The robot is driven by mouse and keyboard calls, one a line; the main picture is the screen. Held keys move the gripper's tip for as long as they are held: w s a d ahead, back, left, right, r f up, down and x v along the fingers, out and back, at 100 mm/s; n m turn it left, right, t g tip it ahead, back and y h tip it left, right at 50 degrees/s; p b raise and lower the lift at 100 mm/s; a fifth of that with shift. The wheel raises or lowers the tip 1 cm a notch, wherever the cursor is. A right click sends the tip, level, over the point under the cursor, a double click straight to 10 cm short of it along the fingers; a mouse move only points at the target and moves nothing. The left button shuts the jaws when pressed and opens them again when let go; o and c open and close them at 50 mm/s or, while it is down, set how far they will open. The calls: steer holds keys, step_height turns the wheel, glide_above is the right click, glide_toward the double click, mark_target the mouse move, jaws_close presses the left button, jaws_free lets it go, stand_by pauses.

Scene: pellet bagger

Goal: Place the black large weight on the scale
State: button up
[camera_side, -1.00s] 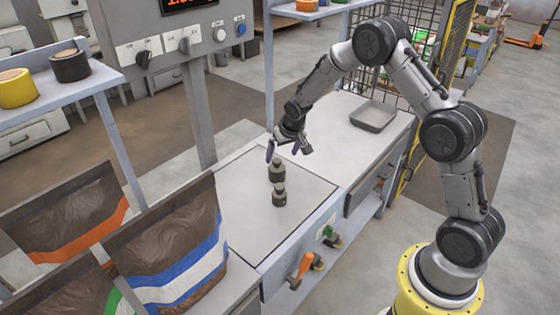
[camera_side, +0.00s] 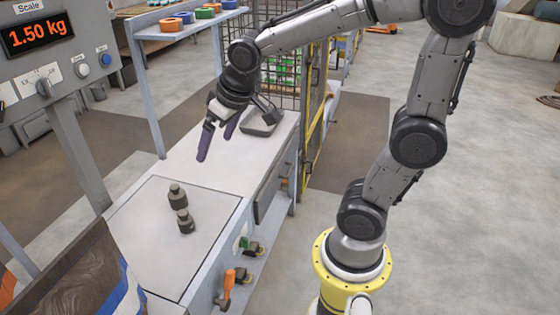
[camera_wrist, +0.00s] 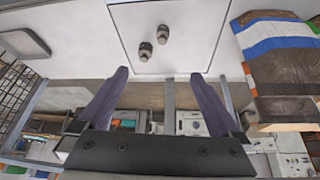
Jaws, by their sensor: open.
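Two dark, knobbed weights stand upright close together on the scale plate (camera_side: 140,245). The one nearer my gripper, the larger weight (camera_side: 177,195), looks slightly bigger than the smaller weight (camera_side: 186,222). Both are dark grey-black, so colour barely separates them. In the wrist view the larger weight (camera_wrist: 145,51) and the smaller weight (camera_wrist: 162,34) stand on the pale plate (camera_wrist: 190,22), beyond the fingertips. My gripper (camera_side: 216,147) is open and empty, above the bench and clear of both weights. The scale display (camera_side: 37,35) reads 1.50 kg.
A grey tray (camera_side: 262,124) lies at the far end of the bench. A shelf (camera_side: 190,28) with coloured rolls stands behind. A filled bag (camera_side: 75,275) is at the lower left. The bench top (camera_side: 195,165) between plate and tray is clear.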

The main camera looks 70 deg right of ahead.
steer(key=s+a+n, duration=0.1)
steer(key=s, duration=0.6)
steer(key=s+a+n+y, duration=0.1)
steer(key=s+a, duration=0.1)
steer(key=s, duration=0.6)
steer(key=shift+s+a+r+t, duration=0.15)
steer(key=shift+a+t, duration=0.15)
